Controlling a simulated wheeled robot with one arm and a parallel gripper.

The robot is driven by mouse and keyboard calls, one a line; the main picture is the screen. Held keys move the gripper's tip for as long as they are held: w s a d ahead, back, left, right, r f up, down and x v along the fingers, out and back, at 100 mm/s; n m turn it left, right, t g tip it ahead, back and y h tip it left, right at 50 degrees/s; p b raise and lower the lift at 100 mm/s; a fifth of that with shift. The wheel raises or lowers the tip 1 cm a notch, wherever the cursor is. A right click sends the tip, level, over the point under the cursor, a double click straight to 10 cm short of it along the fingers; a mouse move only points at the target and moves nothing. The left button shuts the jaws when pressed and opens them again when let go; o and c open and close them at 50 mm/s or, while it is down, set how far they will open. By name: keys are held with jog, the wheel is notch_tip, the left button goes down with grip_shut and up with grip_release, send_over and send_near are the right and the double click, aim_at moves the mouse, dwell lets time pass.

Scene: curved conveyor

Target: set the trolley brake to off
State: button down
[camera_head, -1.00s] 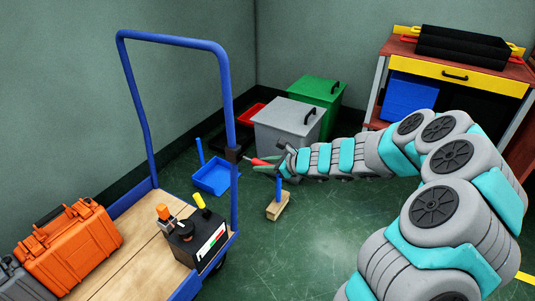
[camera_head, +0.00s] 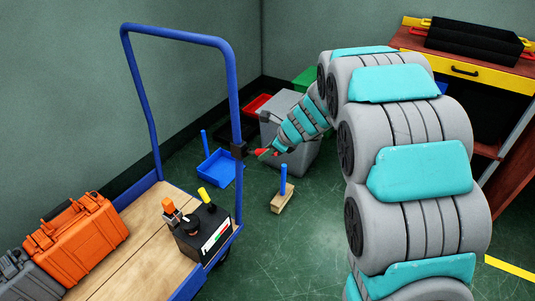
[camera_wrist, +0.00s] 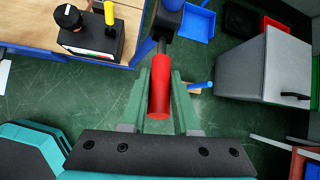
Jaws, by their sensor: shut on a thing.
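The blue trolley (camera_head: 236,100) stands at left with a wooden deck. A dark bracket (camera_head: 239,150) on its near upright carries a red lever handle (camera_head: 261,152), which I take for the brake. My gripper (camera_head: 270,152) is at this handle, at the right side of the upright. In the wrist view, the red handle (camera_wrist: 160,85) lies between the two green fingers of my gripper (camera_wrist: 160,98), which are shut on it. The lever runs up to the dark bracket (camera_wrist: 165,22). No brake marking is readable.
A black control box (camera_head: 205,235) with orange and yellow knobs and an orange case (camera_head: 75,240) sit on the deck. A brush (camera_head: 283,190), a blue dustpan (camera_head: 216,168) and a grey bin (camera_head: 300,155) stand on the floor nearby. A workbench (camera_head: 465,70) is at back right.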

jog(key=shift+w+a+r+g+h, duration=0.1)
jog(key=shift+a+r+g+h, duration=0.2)
jog(key=shift+r+h, duration=0.1)
dwell(0.5)
jog(key=c, duration=0.6)
grip_release()
jog(key=shift+c, duration=0.2)
jog(key=shift+d+r, duration=0.25)
jog(key=shift+r, duration=0.15)
jog(key=v, duration=0.7)
jog(key=shift+a, duration=0.1)
jog(key=shift+f, duration=0.1)
